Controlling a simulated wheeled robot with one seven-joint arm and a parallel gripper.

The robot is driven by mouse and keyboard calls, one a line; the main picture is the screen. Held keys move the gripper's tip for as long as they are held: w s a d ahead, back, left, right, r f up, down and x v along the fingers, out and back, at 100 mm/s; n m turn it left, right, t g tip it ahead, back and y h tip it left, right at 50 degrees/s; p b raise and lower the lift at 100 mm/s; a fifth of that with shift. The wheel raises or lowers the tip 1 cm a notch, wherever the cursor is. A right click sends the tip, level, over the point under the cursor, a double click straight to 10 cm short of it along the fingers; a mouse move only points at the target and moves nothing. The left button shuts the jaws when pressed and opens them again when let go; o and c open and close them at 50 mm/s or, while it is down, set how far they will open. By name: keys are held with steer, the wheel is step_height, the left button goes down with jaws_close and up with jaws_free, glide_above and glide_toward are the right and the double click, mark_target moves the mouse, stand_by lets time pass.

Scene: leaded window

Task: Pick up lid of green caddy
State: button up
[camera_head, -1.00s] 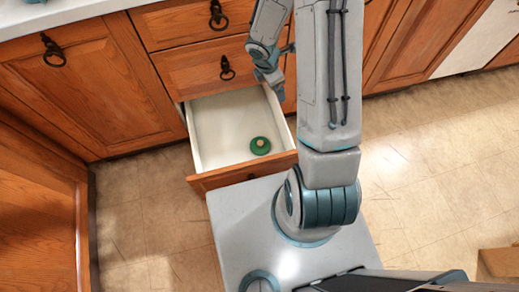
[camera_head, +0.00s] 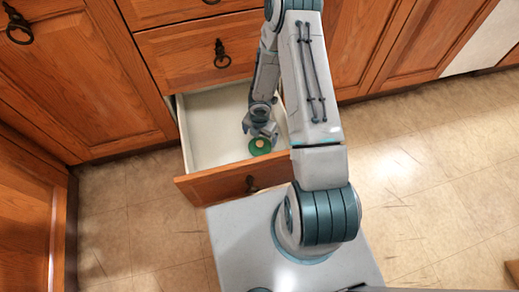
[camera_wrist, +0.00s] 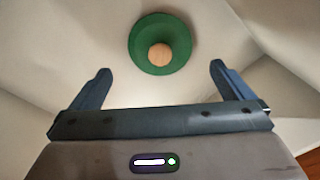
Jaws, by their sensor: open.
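The green lid (camera_head: 260,146) is round with a light wooden knob and lies in the open drawer, near its front. It also shows in the wrist view (camera_wrist: 143,60), beyond my fingertips and about centred between them. My gripper (camera_head: 261,132) is inside the drawer's outline, close to the lid. In the wrist view my gripper (camera_wrist: 160,72) has its two fingers wide apart with nothing between them. No caddy body shows in either view.
The open drawer (camera_head: 205,125) has pale inner walls and a wooden front (camera_head: 235,178) with a dark pull. Wooden cabinets (camera_head: 75,80) stand behind and to the left. Tiled floor (camera_head: 420,190) is clear on the right.

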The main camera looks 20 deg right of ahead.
mark_target(260, 143)
steer(key=shift+f+b, duration=2.05)
steer(key=shift+f, duration=1.15)
steer(key=shift+d, duration=0.1)
steer(key=shift+r, duration=0.1)
steer(key=c, duration=0.9)
